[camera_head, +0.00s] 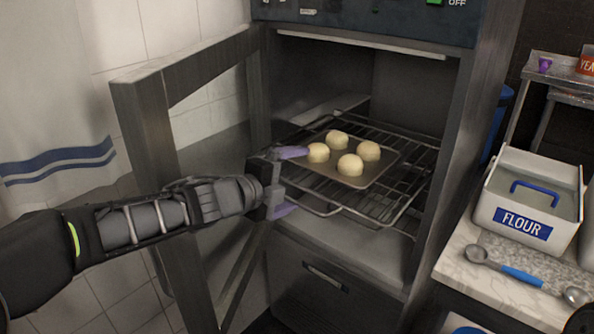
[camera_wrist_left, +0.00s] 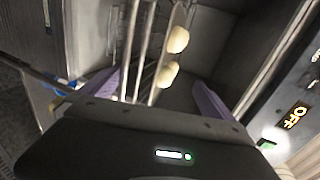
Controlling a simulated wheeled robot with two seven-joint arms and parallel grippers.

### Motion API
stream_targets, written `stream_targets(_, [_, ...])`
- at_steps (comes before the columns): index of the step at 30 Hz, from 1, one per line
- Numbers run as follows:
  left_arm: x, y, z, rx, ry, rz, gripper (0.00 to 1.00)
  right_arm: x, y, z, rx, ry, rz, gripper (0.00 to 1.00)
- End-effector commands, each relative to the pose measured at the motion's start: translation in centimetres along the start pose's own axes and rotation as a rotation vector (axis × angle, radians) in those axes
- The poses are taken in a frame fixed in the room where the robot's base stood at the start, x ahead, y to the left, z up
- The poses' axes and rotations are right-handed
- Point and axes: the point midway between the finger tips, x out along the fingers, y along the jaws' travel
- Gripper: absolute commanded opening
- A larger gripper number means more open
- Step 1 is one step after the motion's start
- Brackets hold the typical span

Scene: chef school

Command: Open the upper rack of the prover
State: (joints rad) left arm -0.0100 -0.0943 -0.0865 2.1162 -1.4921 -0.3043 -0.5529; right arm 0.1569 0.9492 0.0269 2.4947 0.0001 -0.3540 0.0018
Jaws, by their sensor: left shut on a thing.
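The prover (camera_head: 465,130) stands with its cavity open at the front. Its upper wire rack (camera_head: 405,200) carries a tray (camera_head: 381,172) with several pale dough balls (camera_head: 350,165). My left gripper (camera_head: 288,181) is at the rack's front left part, its purple fingertips above and below the wires, and it is shut on the rack. In the left wrist view the rack's bars (camera_wrist_left: 140,50) run between the widely spaced fingers (camera_wrist_left: 160,92), with dough balls (camera_wrist_left: 177,40) beyond. The exact contact is hidden. My right gripper is not in view.
The framed prover door (camera_head: 150,130) is swung open to the left, near my left arm. On the right, a marble counter (camera_head: 455,258) holds a flour bin (camera_head: 550,205) and a double-ended measuring spoon (camera_head: 525,277). A closed lower drawer (camera_head: 330,290) is below the cavity.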

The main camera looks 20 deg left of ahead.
Motion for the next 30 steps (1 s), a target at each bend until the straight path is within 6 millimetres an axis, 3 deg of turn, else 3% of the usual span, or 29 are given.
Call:
stream_targets(1, [-0.8, -1.8, -0.4, 0.004, 0.01, -0.032, 0.68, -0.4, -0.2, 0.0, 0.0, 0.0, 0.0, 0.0])
stream_targets(24, [-6.6, -1.3, -0.2, 0.004, 0.006, -0.031, 0.68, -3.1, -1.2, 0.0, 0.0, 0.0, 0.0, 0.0])
stream_targets(25, [-6.8, -1.2, -0.1, 0.004, 0.005, -0.031, 0.63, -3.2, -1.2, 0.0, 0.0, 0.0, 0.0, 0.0])
stream_targets(26, [-6.9, -1.1, -0.1, 0.004, 0.005, -0.03, 0.36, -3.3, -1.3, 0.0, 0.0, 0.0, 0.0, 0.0])
stream_targets(27, [-7.1, -1.0, -0.1, 0.004, 0.005, -0.028, 0.3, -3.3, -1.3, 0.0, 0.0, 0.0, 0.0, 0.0])
stream_targets(30, [-7.3, -0.6, -0.1, 0.004, 0.004, -0.024, 0.3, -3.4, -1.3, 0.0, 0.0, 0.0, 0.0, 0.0])
